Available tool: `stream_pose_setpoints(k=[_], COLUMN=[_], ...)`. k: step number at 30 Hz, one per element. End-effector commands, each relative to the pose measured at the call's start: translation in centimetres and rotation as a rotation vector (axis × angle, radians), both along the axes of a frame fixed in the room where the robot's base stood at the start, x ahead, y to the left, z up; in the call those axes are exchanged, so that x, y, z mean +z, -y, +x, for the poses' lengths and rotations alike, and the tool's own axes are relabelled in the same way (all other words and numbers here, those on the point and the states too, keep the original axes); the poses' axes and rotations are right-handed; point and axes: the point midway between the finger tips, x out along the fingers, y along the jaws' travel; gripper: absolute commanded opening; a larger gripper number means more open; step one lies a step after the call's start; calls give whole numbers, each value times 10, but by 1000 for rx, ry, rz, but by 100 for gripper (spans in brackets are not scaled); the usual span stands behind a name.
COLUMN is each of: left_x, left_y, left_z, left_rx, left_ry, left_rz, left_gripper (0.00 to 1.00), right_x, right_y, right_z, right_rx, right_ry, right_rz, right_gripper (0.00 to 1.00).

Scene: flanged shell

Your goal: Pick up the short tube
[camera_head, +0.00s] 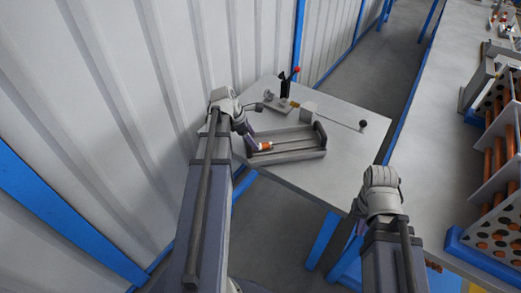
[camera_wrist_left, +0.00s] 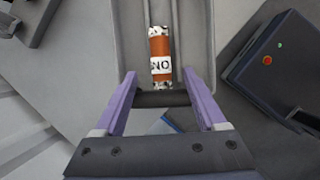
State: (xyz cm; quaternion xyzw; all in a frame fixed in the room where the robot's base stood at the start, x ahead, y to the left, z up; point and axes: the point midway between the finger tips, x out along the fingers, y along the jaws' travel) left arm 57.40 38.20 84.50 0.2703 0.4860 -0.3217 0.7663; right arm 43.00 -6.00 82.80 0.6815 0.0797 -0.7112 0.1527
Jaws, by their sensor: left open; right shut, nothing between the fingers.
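The short tube is orange with a white label and speckled ends. It lies in a channel of the grey tray (camera_head: 312,154) in the head view (camera_head: 266,146), and shows upright in the left wrist picture (camera_wrist_left: 160,48). My left gripper (camera_wrist_left: 160,74) is open, its purple fingers apart on either side of the tube's near end, with nothing clamped. In the head view my left gripper (camera_head: 254,144) is at the tray's left end, beside the tube. My right gripper (camera_head: 361,226) is shut and empty, away from the tray; its fingers are mostly hidden by the wrist.
The tray stands on a grey table (camera_head: 345,125). Behind it are a fixture with a red knob (camera_head: 296,70) and a rod with a dark ball (camera_head: 363,124). A dark box with a red button (camera_wrist_left: 275,65) is right of the left gripper. A rack with orange tubes (camera_head: 495,150) stands far right.

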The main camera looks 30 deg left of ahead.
Motion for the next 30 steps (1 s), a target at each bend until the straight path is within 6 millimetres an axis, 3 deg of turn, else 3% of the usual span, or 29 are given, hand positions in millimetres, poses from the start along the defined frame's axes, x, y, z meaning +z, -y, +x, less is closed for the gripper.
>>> stream_pose_setpoints(k=[5, 16, 25, 26, 30], left_x=[-6, -45, -47, -47, -48], left_y=[1, 15, 16, 16, 16], left_z=[2, 17, 18, 19, 19], left_rx=[-2, -2, -2, -2, -3], left_ry=[-1, 0, -3, -2, -1], left_rz=[2, 1, 5, 5, 7], left_gripper=[74, 74, 74, 61, 45], right_x=[-6, -45, -46, -47, -47], right_y=[0, 0, 0, 0, 0], right_z=[0, 0, 0, 0, 0], right_rx=[0, 1, 1, 1, 1], right_ry=[0, 0, 0, 0, 0], right_rz=[0, 0, 0, 0, 0], right_gripper=[0, 0, 0, 0, 0])
